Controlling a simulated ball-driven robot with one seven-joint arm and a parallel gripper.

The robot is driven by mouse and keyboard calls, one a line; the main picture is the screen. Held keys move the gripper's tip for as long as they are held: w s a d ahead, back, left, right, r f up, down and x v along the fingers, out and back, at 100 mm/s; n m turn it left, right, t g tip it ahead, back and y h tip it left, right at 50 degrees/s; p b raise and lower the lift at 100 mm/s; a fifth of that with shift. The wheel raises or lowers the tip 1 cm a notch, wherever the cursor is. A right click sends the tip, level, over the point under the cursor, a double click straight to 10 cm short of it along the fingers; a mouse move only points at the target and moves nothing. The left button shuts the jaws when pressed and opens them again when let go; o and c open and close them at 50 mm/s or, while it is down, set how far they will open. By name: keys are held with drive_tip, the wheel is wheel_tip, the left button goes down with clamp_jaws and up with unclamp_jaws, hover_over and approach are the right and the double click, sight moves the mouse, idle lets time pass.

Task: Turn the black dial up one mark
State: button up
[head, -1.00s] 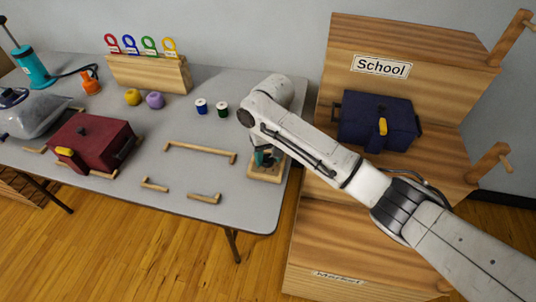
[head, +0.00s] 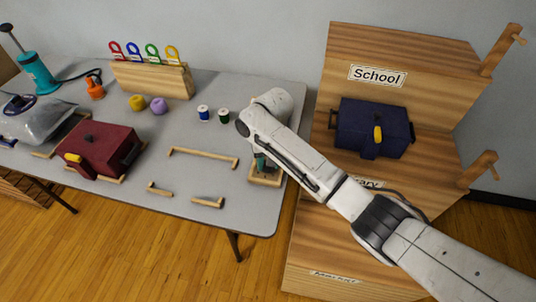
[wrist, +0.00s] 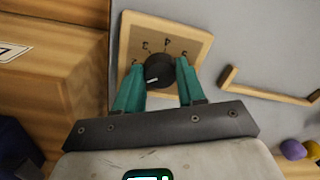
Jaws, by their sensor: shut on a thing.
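The black dial (wrist: 160,71) sits on a square wooden board (wrist: 190,33) with numbers around it. The marks 3, 4 and 5 show beyond the dial in the wrist view, with another partly legible at left. The dial's white pointer line is turned to the lower left; the mark it points to cannot be made out. My gripper (wrist: 167,80) is shut on the dial, one teal finger on each side. In the head view the board (head: 265,179) is at the table's right end, and my arm hides the dial.
Wooden rails (head: 203,157) lie left of the board on the grey table (head: 110,199). A wooden stepped shelf (head: 420,200) with a navy case (head: 360,127) stands right of the table.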

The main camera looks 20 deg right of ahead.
drive_tip(key=m+p, duration=0.3)
drive_tip(key=shift+a+r, duration=0.1)
drive_tip(key=shift+r, duration=0.1)
drive_tip(key=shift+f+m+t+p, duration=0.15)
drive_tip(key=shift+m+p, duration=0.35)
drive_tip(key=shift+m, duration=0.45)
drive_tip(key=shift+m+t+p, duration=0.15)
drive_tip(key=shift+m+p, duration=0.3)
drive_tip(key=shift+m, duration=0.5)
drive_tip(key=o, duration=1.1)
drive_tip(key=shift+c, duration=0.2)
wheel_tip(320, 180, up, 11)
drive_tip(key=shift+s+d+f, duration=0.15)
drive_tip(key=shift+s+d, duration=0.1)
drive_tip(key=shift+d, duration=0.05)
